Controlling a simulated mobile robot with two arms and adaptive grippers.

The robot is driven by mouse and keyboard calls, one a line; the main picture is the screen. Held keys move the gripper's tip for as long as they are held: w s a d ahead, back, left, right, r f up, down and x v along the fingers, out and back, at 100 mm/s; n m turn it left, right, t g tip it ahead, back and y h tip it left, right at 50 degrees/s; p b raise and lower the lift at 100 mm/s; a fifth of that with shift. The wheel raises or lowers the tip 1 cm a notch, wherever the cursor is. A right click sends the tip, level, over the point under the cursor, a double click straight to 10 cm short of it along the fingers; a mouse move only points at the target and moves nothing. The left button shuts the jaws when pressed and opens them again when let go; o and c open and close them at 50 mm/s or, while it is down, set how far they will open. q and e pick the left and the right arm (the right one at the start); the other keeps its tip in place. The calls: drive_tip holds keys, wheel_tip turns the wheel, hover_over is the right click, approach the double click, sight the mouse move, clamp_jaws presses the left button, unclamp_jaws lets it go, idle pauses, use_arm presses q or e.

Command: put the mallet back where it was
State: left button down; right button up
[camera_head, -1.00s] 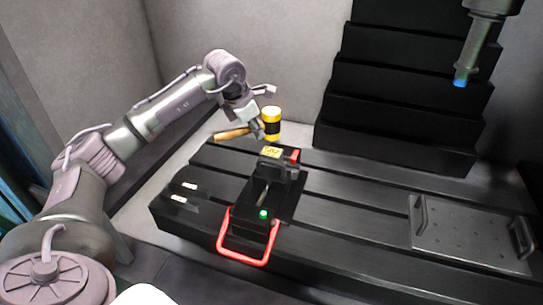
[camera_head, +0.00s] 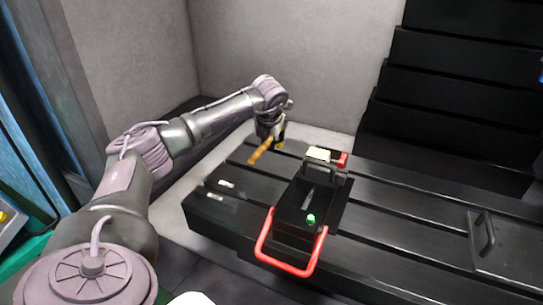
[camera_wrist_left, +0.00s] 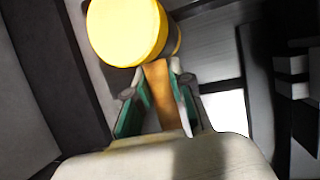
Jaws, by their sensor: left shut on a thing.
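My left gripper (camera_head: 268,140) is shut on the wooden handle of the mallet (camera_head: 260,151). It holds the mallet above the back left part of the black slotted table (camera_head: 400,199). In the left wrist view the mallet's round yellow head (camera_wrist_left: 127,30) is beyond the fingertips (camera_wrist_left: 158,95), with the handle between the green-lined fingers. In the head view the mallet's head is mostly hidden behind the gripper. My right gripper is not in view.
A black vise (camera_head: 307,200) with a red loop handle (camera_head: 290,268) and a green dot stands on the table. A perforated plate with handles (camera_head: 512,247) lies at the right. A black stepped cover (camera_head: 440,100) rises behind. The slotted surface between vise and plate is clear.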

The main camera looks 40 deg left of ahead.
use_arm(q)
drive_tip(key=shift+a+f, duration=0.1)
drive_tip(key=shift+f, duration=0.75)
wheel_tip(320, 180, down, 3)
drive_tip(key=shift+f+p, duration=0.1)
drive_tip(key=shift+p, duration=0.35)
drive_tip(key=shift+f, duration=0.25)
drive_tip(key=c, duration=1.5)
unclamp_jaws()
drive_tip(key=shift+f, duration=0.15)
drive_tip(key=o, duration=0.5)
drive_tip(key=shift+c, duration=0.2)
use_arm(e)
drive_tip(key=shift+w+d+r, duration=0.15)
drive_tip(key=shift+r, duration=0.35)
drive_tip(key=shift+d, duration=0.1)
